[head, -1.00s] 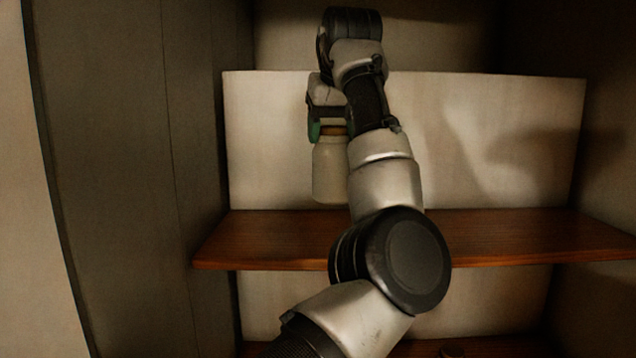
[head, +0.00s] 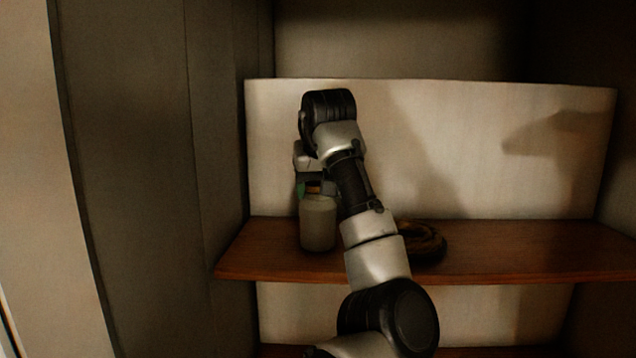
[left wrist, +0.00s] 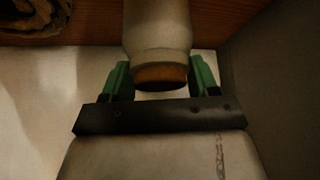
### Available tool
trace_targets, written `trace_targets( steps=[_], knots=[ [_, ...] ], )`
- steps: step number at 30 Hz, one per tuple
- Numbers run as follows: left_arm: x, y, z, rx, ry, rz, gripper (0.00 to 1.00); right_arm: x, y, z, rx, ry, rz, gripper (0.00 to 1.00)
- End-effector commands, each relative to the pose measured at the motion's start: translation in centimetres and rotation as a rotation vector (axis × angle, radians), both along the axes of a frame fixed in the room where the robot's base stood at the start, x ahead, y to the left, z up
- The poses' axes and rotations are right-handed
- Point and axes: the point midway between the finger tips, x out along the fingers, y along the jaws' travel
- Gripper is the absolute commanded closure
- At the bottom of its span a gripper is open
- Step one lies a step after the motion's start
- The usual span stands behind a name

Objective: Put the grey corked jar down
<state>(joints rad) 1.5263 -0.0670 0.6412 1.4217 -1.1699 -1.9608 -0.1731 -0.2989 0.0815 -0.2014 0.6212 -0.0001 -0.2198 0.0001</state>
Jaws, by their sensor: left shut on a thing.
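The grey corked jar (head: 318,225) is upright at the left part of the wooden shelf, in front of the pale back panel. Its base appears at the shelf's surface; I cannot tell whether it bears on it. My left gripper (head: 314,188) is above the jar and shut on its top end. In the left wrist view the jar (left wrist: 157,28) shows with its brown cork (left wrist: 160,77) between the green fingers of my left gripper (left wrist: 160,80). My right gripper is in neither view.
The wooden shelf (head: 530,255) is bare on its right side. A dark coiled rope-like thing (head: 430,243) lies on it, partly behind my arm, and also shows in the left wrist view (left wrist: 30,18). The cabinet's side wall (head: 215,150) stands close left of the jar.

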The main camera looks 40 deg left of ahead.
Motion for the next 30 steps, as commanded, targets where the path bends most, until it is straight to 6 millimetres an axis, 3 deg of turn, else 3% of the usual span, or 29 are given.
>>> trace_targets(
  steps=[6, 7, 12, 23, 30],
  knots=[
    [0.0, 0.0, -0.1, 0.001, -0.002, 0.001, 1.00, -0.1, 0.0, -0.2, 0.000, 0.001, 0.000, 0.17],
    [0.0, 0.0, -0.3, 0.000, 0.000, 0.000, 0.39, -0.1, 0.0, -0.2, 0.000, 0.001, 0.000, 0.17],
    [0.0, 0.0, -0.2, 0.000, 0.000, 0.000, 0.14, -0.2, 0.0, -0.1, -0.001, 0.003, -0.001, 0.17],
    [-0.1, -0.2, 0.3, 0.000, -0.002, -0.001, 0.14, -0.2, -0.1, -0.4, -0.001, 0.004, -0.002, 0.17],
    [-1.3, -1.9, 3.8, -0.002, -0.006, -0.003, 0.14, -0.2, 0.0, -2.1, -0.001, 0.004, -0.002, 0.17]
  ],
)
